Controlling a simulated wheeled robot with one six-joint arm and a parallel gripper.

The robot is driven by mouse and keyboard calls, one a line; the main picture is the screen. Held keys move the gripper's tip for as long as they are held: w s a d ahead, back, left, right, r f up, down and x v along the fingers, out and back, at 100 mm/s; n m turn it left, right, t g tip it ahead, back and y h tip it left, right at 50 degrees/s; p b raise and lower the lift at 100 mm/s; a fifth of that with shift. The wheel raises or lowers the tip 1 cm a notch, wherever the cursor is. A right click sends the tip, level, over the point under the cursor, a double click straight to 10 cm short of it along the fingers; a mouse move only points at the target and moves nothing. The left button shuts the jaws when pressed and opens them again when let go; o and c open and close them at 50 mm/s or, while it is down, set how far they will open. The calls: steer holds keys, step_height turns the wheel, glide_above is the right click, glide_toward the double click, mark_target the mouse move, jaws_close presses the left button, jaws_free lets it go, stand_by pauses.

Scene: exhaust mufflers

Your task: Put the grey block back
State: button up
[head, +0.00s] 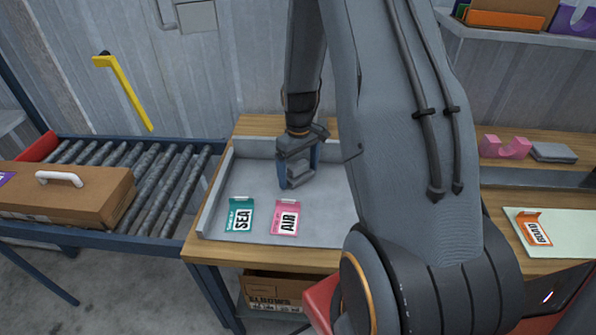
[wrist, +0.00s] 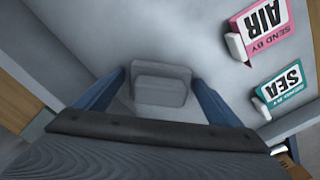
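A grey block (wrist: 160,88) with a stepped shape is between the two blue fingers of my gripper (wrist: 160,78) in the wrist view. The fingertips are close to its two sides. I cannot tell whether they press on it. In the head view my gripper (head: 298,170) points down over the grey tray (head: 262,180), with the grey block (head: 299,175) at its fingertips. Whether the block rests on the tray floor or is lifted is unclear. Part of the tray is hidden behind my arm.
A teal SEA card (head: 239,214) and a pink AIR card (head: 287,217) stand in the tray's front. A carton (head: 70,195) sits on the roller conveyor (head: 165,185) at left. At right are a pink cradle (head: 505,146), a grey slab (head: 553,152) and an orange ROAD card (head: 536,231).

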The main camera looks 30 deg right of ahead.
mark_target(299, 165)
steer(key=shift+r, duration=0.1)
step_height(299, 165, up, 12)
steer(key=b, duration=0.3)
steer(key=s+a+r+m+t, duration=0.1)
steer(key=s+a+m, duration=0.1)
steer(key=s+a, duration=1.3)
steer(key=shift+a, duration=0.15)
stand_by(1.8)
